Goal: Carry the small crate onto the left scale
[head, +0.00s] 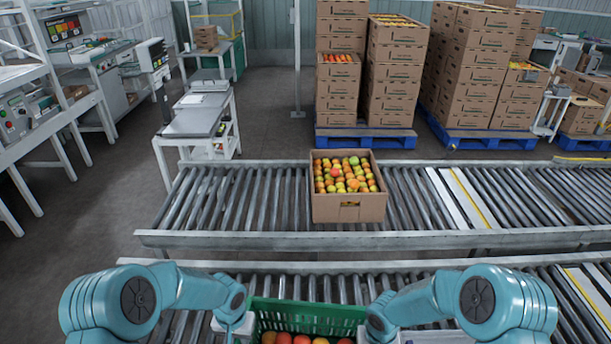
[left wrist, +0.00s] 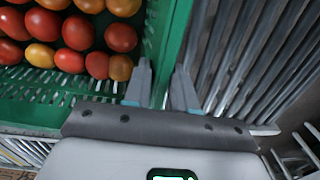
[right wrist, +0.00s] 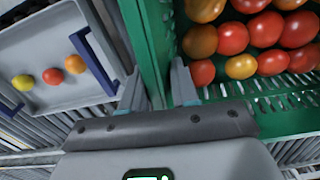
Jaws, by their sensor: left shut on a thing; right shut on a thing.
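The small crate is a green slatted crate (head: 310,313) at the bottom middle of the head view, holding red and orange tomatoes. It also shows in the left wrist view (left wrist: 168,40) and the right wrist view (right wrist: 150,40). My left gripper (left wrist: 160,88) is shut on one side wall of the crate, a finger on each side. My right gripper (right wrist: 158,88) is shut on the opposite wall the same way. I cannot tell whether the crate touches the rollers.
A roller conveyor (head: 250,240) crosses in front, with a cardboard box (head: 350,208) of tomatoes on it. A grey tray (right wrist: 45,85) with three fruits is beside the crate in the right wrist view. Stacked cartons (head: 395,85) stand behind. Floor is clear left of the conveyor.

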